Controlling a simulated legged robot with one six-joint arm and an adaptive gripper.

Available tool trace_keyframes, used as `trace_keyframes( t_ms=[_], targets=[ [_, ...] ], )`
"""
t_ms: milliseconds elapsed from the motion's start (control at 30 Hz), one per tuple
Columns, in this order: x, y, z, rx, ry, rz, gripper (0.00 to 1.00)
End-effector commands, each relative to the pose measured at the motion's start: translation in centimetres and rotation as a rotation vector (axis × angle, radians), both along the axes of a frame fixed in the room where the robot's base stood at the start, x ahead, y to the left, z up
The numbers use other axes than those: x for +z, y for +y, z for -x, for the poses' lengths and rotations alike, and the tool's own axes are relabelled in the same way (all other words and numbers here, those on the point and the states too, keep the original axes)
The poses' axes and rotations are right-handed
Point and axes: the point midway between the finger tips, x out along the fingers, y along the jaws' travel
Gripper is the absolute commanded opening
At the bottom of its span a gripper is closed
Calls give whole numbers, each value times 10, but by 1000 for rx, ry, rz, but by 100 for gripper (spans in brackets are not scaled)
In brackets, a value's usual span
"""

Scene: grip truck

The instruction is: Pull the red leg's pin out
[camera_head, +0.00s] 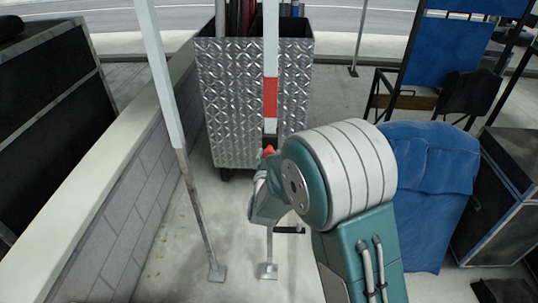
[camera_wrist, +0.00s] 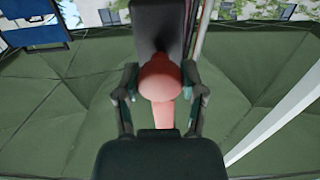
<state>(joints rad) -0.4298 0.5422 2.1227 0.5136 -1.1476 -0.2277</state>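The leg with a red band (camera_head: 270,97) stands upright in front of the metal cart in the head view, its thin lower part ending in a foot plate. The pin's small red knob (camera_head: 268,151) shows just above my gripper (camera_head: 259,190), which my arm partly hides. In the wrist view the rounded red knob (camera_wrist: 160,78) lies between the two fingers of my gripper (camera_wrist: 160,88), one on each side. A dark grey part (camera_wrist: 157,25) rises behind the knob. The fingers are very near the knob; whether they touch it I cannot tell. The pin's shaft is hidden.
A second white pole (camera_head: 162,80) leans left of the leg, beside a low block wall (camera_head: 110,205). The diamond-plate metal cart (camera_head: 225,95) stands behind. Blue covered goods (camera_head: 430,190) and a dark case (camera_head: 515,185) are at right. Some floor between wall and leg is clear.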

Motion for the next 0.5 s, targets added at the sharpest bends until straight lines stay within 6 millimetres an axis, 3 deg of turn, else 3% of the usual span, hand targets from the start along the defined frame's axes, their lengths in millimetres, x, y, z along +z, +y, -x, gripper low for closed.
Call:
trace_keyframes(
  t_ms=[167, 500],
  targets=[
    [0, 1, 1, 2, 0, 0, 0],
    [0, 4, 46, 5, 1, -1, 0]
  ],
)
